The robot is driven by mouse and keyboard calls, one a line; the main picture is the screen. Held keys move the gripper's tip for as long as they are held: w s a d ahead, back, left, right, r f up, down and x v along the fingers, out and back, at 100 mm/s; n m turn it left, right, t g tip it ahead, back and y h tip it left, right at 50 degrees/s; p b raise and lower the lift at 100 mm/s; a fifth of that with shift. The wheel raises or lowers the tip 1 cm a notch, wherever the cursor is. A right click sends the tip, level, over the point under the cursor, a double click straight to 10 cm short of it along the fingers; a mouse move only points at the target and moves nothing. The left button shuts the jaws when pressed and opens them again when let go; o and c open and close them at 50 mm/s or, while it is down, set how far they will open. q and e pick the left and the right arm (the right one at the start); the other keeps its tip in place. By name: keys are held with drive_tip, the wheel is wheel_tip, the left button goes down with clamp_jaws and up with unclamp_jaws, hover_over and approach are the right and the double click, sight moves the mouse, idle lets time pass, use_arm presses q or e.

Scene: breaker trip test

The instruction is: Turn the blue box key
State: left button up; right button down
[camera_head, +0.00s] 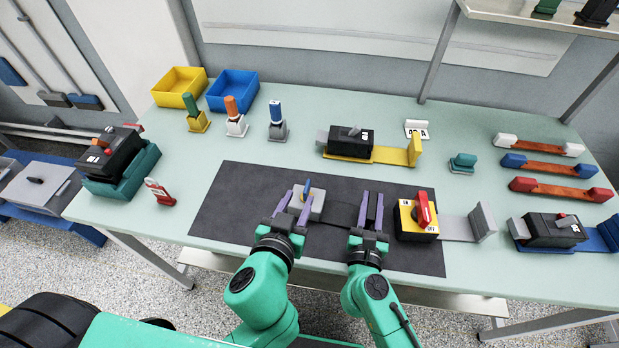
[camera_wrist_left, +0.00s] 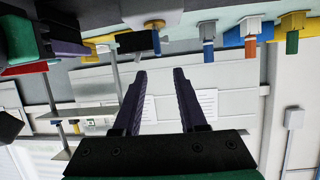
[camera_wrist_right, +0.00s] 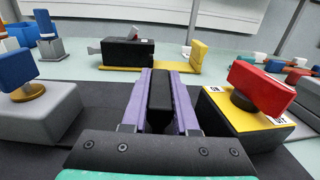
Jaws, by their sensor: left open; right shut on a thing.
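The blue key (camera_head: 307,188) stands upright on a small grey box (camera_head: 316,205) on the dark mat. In the right wrist view the blue key (camera_wrist_right: 17,68) sits on a brass collar above the grey box (camera_wrist_right: 50,112). My left gripper (camera_head: 297,196) is open, its fingers near the key; I cannot tell whether they touch it. In the left wrist view the brass collar (camera_wrist_left: 154,23) shows beyond the left gripper (camera_wrist_left: 161,72). My right gripper (camera_head: 371,196) is shut on a black upright block (camera_wrist_right: 160,92), right of the box. Its join to the box is unclear.
A yellow box with a red knob (camera_head: 423,211) stands right of my right gripper, with a grey bracket (camera_head: 482,222) beside it. A black breaker on a yellow base (camera_head: 350,142) is behind. The mat (camera_head: 235,205) is clear on the left.

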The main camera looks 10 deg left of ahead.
sight(309, 181)
use_arm(q)
drive_tip(key=shift+n+g, duration=0.3)
drive_tip(key=x, duration=1.1)
drive_tip(key=shift+f, duration=0.3)
clamp_jaws()
